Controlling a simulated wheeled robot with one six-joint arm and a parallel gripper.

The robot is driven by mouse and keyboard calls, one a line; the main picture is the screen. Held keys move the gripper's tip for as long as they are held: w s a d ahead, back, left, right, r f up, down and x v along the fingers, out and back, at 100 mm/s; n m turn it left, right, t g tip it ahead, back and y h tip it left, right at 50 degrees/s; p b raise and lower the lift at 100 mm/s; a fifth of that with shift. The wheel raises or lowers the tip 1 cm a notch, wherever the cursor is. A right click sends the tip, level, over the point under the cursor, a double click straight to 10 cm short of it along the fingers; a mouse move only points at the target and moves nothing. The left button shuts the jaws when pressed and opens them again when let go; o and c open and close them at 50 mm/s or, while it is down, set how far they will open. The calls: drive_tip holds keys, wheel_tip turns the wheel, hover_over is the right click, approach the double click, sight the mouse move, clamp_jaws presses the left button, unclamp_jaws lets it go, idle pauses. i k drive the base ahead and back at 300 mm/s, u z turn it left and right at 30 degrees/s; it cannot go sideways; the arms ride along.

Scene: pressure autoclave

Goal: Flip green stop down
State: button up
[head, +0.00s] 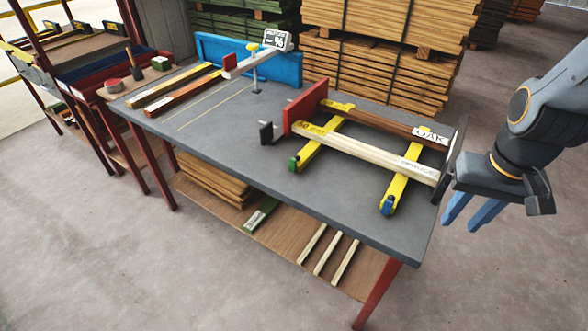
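The green stop (294,163) is a small green piece at the near end of the left yellow rail (312,150) on the grey table. It seems to stick up at the rail's end, but it is too small to tell its exact tilt. A matching blue stop (387,206) sits at the near end of the right yellow rail (402,183). My gripper (470,210) hangs at the right, beyond the table's right edge, with its blue fingers pointing down and apart. It is empty and well away from the green stop.
A pale board (370,150) and a brown board (385,126) lie across the rails. A red plate (305,106) and a black block (266,133) stand left of them. A dark upright plate (452,158) stands at the table's right end. The table's front left is clear.

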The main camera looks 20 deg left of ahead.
sight(292, 167)
drive_tip(key=k, duration=0.9)
drive_tip(key=z, duration=0.9)
drive_tip(key=i, duration=4.15)
drive_tip(key=u, duration=4.4)
